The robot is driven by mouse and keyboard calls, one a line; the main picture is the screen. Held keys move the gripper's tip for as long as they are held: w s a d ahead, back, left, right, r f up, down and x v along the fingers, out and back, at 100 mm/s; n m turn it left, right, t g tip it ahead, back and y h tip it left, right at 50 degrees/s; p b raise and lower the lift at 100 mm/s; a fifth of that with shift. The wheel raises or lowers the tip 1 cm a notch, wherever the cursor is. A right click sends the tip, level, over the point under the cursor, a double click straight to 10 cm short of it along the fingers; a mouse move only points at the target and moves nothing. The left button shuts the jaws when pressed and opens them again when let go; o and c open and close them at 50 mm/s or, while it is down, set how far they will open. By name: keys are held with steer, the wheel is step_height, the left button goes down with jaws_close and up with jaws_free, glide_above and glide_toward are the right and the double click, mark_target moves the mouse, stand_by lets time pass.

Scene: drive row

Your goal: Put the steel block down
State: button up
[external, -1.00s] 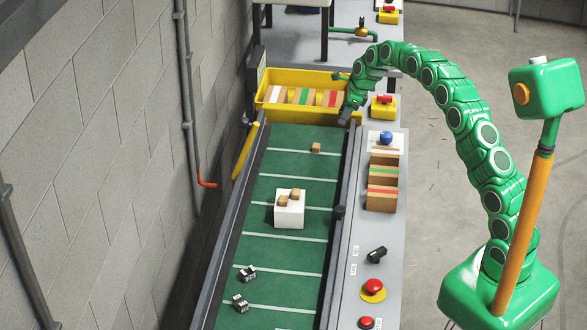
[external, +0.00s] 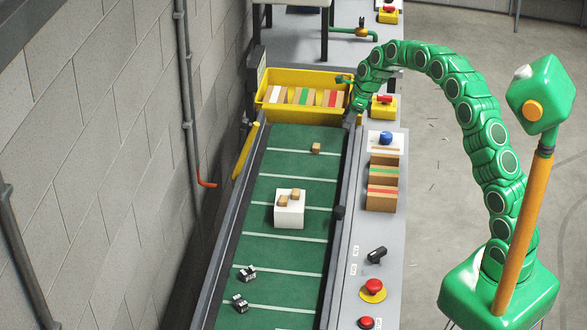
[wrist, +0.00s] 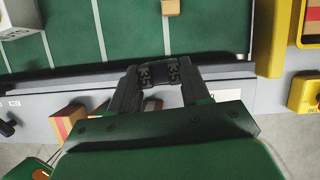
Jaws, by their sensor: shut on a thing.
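My gripper (wrist: 160,80) is shut on a small dark steel block (wrist: 160,73) with pale markings in the wrist view. The block sits between the fingertips, over the dark side rail of the green belt. In the external view my gripper (external: 349,119) hangs at the belt's far right edge, beside the yellow bin, and the held block is too small to make out clearly. Two similar black-and-white blocks, one (external: 247,273) and another (external: 240,303), lie on the near left part of the green belt (external: 285,248).
A yellow bin (external: 262,105) with coloured pieces stands across the belt's far end. A white box (external: 289,217) with brown cubes on it and a lone brown cube (external: 316,148) are on the belt. The grey side panel (external: 345,290) carries buttons, a knob and striped boxes.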

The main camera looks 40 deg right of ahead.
steer(key=s+a+n+g+y, duration=0.1)
steer(key=s+a+n, duration=0.3)
steer(key=a, duration=0.8)
steer(key=s+a+n+g, duration=0.1)
steer(key=s+a+n, duration=0.1)
steer(key=s+a, duration=0.8)
steer(key=s+a+n+g, duration=0.1)
steer(key=s+a+n, duration=0.2)
steer(key=s+a, duration=0.65)
steer(key=s+a+n+g, duration=0.1)
steer(key=s+a+n, duration=0.3)
steer(key=s+a, duration=0.55)
steer(key=shift+g, duration=0.3)
steer(key=shift+w+a+f, duration=1.6)
steer(key=shift+w+a, duration=0.25)
steer(key=shift+w, duration=0.25)
steer(key=shift+w+a+f, duration=1.55)
steer(key=shift+w+a, duration=0.35)
steer(key=shift+w, duration=0.15)
steer(key=shift+w+a+f, duration=1.6)
steer(key=shift+w+a, duration=0.25)
steer(key=shift+w, duration=0.25)
steer(key=shift+w+a+f, duration=0.1)
steer(key=shift+f, duration=1.55)
steer(key=shift+f, duration=0.1)
